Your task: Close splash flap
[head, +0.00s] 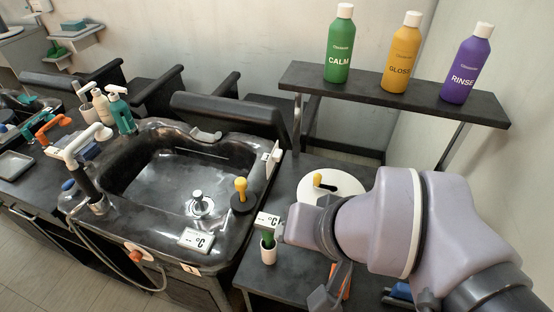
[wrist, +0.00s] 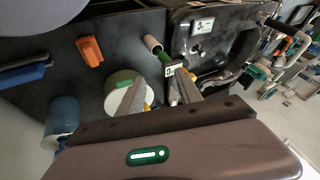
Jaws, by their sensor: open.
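A narrow pale upright panel (head: 272,161) stands at the right rim of the dark basin (head: 120,222) in the head view. It looks like the splash flap, raised, but its hinge is not clear. My gripper (wrist: 158,88) is open, with nothing seen held between its fingers in the wrist view.
A shelf (head: 400,96) with green, yellow and purple bottles stands behind. An orange brush (wrist: 89,51) shows in the wrist view.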

